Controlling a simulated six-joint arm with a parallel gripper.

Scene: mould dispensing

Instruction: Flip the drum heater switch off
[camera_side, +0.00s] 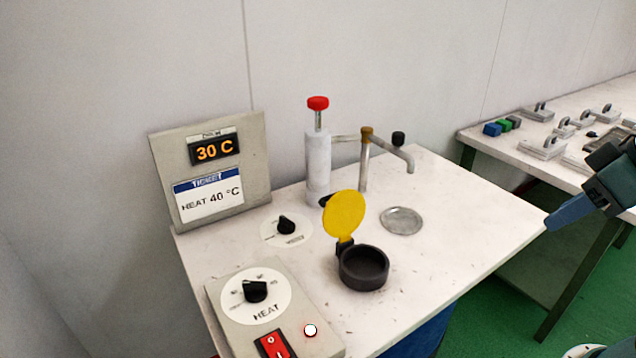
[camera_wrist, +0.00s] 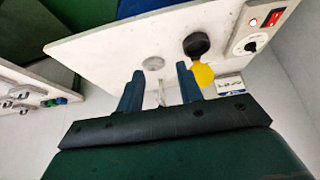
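The red rocker switch (camera_side: 272,344) sits at the front of the grey heater control box (camera_side: 225,305), cut by the lower picture edge. It carries white 0 and I marks; I cannot tell which side is pressed. A small white round lamp (camera_side: 310,330) is beside it. The switch also shows at the upper right of the wrist view (camera_wrist: 273,17). My gripper (camera_side: 549,222) is at the right edge of the side view, far from the switch. In the wrist view my gripper (camera_wrist: 157,68) has its two fingers apart with nothing between them.
A black heat dial (camera_side: 255,291) is on the box. Behind stand a display panel (camera_side: 258,160) reading 30 C over a 40 °C ticket, and a red-topped pump (camera_side: 317,165). A black cup (camera_side: 364,280) with raised yellow lid (camera_side: 344,215) stands mid-table.

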